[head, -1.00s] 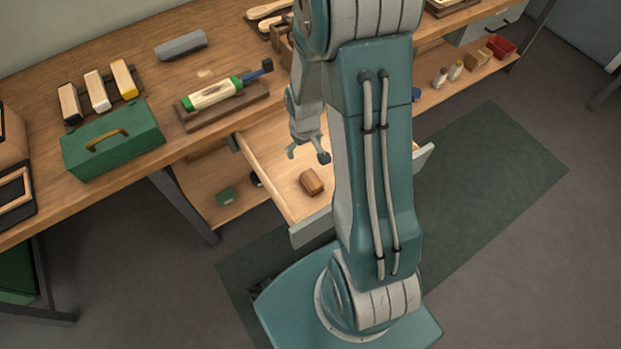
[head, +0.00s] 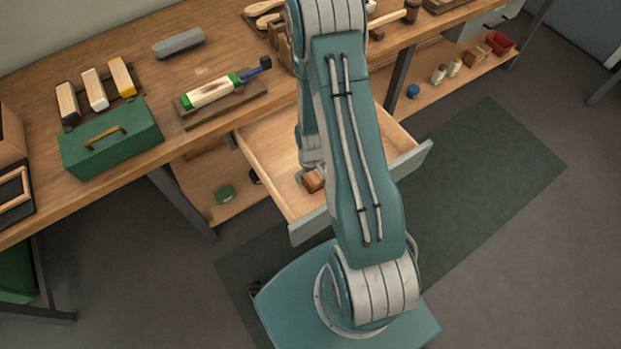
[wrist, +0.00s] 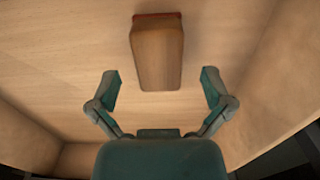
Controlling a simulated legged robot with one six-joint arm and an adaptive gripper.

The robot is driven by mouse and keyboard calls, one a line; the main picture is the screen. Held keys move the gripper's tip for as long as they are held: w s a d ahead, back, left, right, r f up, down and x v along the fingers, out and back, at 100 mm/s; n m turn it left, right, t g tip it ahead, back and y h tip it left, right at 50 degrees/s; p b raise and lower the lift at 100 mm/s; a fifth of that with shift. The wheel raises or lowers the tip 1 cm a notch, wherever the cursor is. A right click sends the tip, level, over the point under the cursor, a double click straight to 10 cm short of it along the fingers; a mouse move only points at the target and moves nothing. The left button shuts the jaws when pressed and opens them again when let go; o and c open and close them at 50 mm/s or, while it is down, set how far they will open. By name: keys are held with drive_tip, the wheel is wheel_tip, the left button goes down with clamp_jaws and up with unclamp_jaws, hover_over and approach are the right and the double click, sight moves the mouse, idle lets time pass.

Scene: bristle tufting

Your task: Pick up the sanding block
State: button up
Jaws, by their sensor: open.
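The sanding block (head: 313,181) is a small brown wooden block lying in the open drawer (head: 268,168). In the wrist view the sanding block (wrist: 158,55) shows whole, with a reddish strip along its far end. My gripper (wrist: 160,90) is open, its two fingers apart to the left and right of the block's near end. Nothing is between the fingertips but the block's near part, and I see no contact. In the head view my arm hides most of the gripper and part of the drawer.
The drawer's side walls and front panel (head: 312,226) surround the block. On the bench above stand a green toolbox (head: 110,138), a tool on a wooden rest (head: 222,98) and a grey block (head: 179,43).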

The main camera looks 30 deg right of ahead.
sight(311, 177)
drive_tip(key=shift+f, duration=1.95)
drive_tip(key=c, duration=1.3)
drive_tip(key=shift+r, duration=0.15)
wheel_tip(311, 177, up, 10)
drive_tip(key=shift+f, duration=0.1)
